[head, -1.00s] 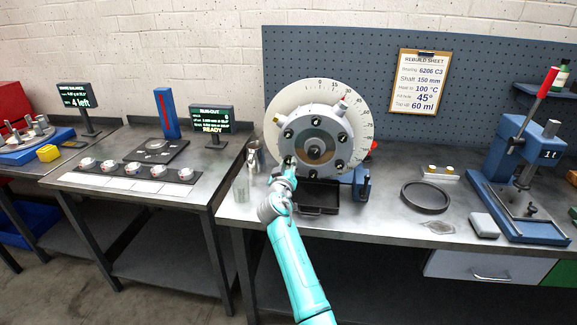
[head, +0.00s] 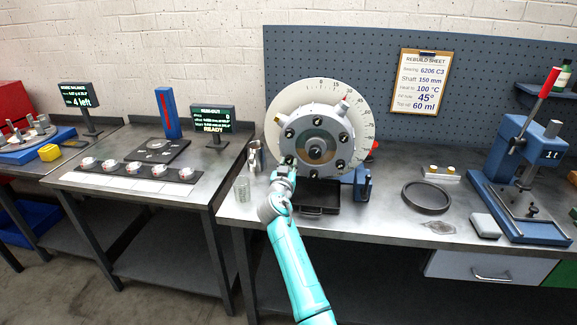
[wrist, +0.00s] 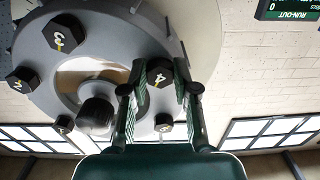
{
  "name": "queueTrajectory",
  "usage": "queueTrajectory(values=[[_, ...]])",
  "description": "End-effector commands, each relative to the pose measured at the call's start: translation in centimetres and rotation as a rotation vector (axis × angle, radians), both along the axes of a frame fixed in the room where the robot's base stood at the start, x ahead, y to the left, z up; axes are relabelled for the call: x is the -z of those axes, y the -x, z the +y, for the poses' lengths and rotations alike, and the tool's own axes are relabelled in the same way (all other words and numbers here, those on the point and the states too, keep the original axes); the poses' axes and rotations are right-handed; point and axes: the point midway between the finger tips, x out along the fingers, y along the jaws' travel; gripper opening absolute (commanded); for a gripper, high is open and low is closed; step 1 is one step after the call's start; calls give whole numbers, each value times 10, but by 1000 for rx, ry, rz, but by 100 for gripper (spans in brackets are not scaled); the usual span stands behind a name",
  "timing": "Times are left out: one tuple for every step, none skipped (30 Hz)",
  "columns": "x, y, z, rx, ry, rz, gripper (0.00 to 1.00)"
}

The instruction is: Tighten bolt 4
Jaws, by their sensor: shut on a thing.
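The grey rotor housing (head: 318,118) stands upright on the bench in front of a round pale scale, with several dark hex bolts around its face. Bolt 4 (wrist: 160,73) is a black hex head with a white 4 and a yellow mark. My gripper (wrist: 160,80) is shut on bolt 4, one finger on each side of the head in the wrist view. In the head view my gripper (head: 288,164) is at the lower left of the rotor face and largely hides this bolt. Bolt 3 (wrist: 64,34) and bolt 2 (wrist: 23,80) are left of it in the wrist view.
A black tray (head: 318,208) sits below the rotor. A glass (head: 242,189) and a metal jug (head: 255,157) stand to its left. A black ring (head: 426,209) and a blue press (head: 515,185) are to the right. The run-out display (head: 212,119) reads READY.

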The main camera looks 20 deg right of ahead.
Motion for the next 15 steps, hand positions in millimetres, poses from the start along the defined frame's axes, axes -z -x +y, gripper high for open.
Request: queueTrajectory(values=[[1,0,1,-1,-2,1,0],[1,0,1,-1,-2,1,0],[1,0,1,-1,-2,1,0],[1,0,1,-1,-2,1,0],[1,0,1,-1,-2,1,0],[1,0,1,-1,-2,1,0],[1,0,1,-1,-2,1,0],[2,0,1,-1,-2,1,36],[1,0,1,-1,-2,1,46],[1,0,1,-1,-1,2,54],[1,0,1,-1,-1,2,54],[1,0,1,-1,-1,2,54],[1,0,1,-1,-1,2,54],[1,0,0,-1,-1,2,54],[1,0,0,-1,-1,1,54]])
